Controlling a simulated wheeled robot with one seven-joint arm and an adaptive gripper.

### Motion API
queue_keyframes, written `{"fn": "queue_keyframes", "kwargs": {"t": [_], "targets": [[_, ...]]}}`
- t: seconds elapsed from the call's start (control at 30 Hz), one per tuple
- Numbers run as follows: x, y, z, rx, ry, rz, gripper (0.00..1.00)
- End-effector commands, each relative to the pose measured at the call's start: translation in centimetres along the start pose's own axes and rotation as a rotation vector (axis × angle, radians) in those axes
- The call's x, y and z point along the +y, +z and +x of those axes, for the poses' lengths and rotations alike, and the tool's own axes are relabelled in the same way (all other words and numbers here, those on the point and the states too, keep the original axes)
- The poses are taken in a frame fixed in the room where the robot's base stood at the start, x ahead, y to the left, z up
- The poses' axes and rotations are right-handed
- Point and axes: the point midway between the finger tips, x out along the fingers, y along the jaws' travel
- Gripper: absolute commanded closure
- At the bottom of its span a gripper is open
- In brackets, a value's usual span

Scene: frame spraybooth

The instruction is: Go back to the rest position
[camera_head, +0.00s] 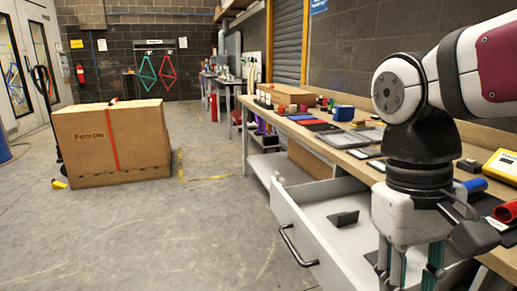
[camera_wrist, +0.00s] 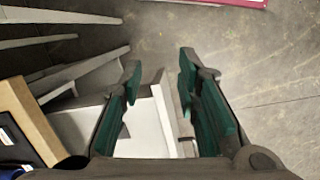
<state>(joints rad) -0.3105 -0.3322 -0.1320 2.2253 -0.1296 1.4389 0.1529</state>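My gripper (camera_head: 408,268) points down over the open drawer at the right of the head view. Its fingertips run off the bottom edge there. In the wrist view my gripper (camera_wrist: 158,72) has its two green-padded fingers spread apart, with nothing between them. The pale drawer lies below and between the fingers in that view. My arm is bent above the workbench at the right.
The white drawer (camera_head: 298,222) is pulled out from the workbench (camera_head: 345,157) and holds a small dark block (camera_head: 343,218). Tools and boxes crowd the benchtop. A large cardboard box (camera_head: 112,145) stands at left. The floor (camera_head: 190,235) between is clear.

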Motion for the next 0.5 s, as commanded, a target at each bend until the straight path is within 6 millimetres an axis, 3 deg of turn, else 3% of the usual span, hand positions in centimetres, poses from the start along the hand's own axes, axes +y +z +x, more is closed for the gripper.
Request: {"fn": "queue_keyframes", "kwargs": {"t": [0.03,0.2,0.5], "targets": [[0.3,1.6,0.5,0.028,-0.024,0.012,0.7],[0.3,5.3,2.3,0.102,-0.077,0.031,0.7],[-0.4,8.8,5.2,0.199,-0.111,0.065,0.7]]}}
